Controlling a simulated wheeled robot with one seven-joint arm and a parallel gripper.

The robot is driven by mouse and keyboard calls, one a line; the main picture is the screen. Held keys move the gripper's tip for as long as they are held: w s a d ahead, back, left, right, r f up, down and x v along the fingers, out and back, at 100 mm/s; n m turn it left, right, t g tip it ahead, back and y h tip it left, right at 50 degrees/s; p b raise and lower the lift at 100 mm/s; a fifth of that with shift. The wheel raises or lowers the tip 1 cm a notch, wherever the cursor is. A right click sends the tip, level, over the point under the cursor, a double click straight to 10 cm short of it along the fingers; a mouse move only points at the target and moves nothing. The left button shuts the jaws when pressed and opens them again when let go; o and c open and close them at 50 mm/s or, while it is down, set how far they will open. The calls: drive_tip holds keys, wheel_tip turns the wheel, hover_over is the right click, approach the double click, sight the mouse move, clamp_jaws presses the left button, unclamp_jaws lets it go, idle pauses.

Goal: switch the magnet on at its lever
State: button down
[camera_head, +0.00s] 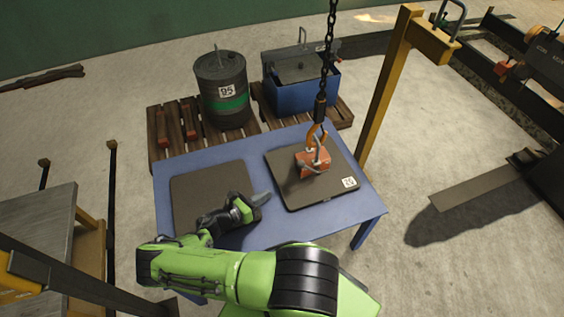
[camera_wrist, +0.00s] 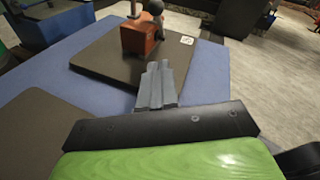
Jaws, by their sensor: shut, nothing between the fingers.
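The magnet (camera_head: 313,160) is a small orange-red block on the dark right-hand pad (camera_head: 338,190) of the blue table. It has a grey handle loop and a lever with a dark knob. An orange hook on a chain (camera_head: 326,70) hangs right at its top. In the wrist view the magnet (camera_wrist: 139,37) stands beyond my fingertips, its dark round knob (camera_wrist: 155,8) at the upper right. My gripper (camera_head: 268,196) is shut and empty, left of the magnet and apart from it. Its closed fingers (camera_wrist: 156,84) point toward the magnet. Whether the hook is engaged is unclear.
A second dark pad (camera_head: 212,190) lies on the left of the blue table (camera_head: 260,236). Behind stand a grey drum (camera_head: 222,90) and a blue bin (camera_head: 300,90) on pallets. A yellow post (camera_head: 385,90) rises behind the table's right side. A workbench (camera_head: 40,225) is at left.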

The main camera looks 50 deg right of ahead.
drive_tip(key=shift+a+r, duration=0.1)
drive_tip(key=shift+a, duration=0.1)
drive_tip(key=r+b+x, duration=0.1)
drive_tip(key=r+x, duration=0.1)
drive_tip(key=x, duration=1.1)
drive_tip(key=shift+w+d+r, duration=0.25)
drive_tip(key=shift+d+r, duration=0.05)
drive_tip(key=shift+r, duration=0.05)
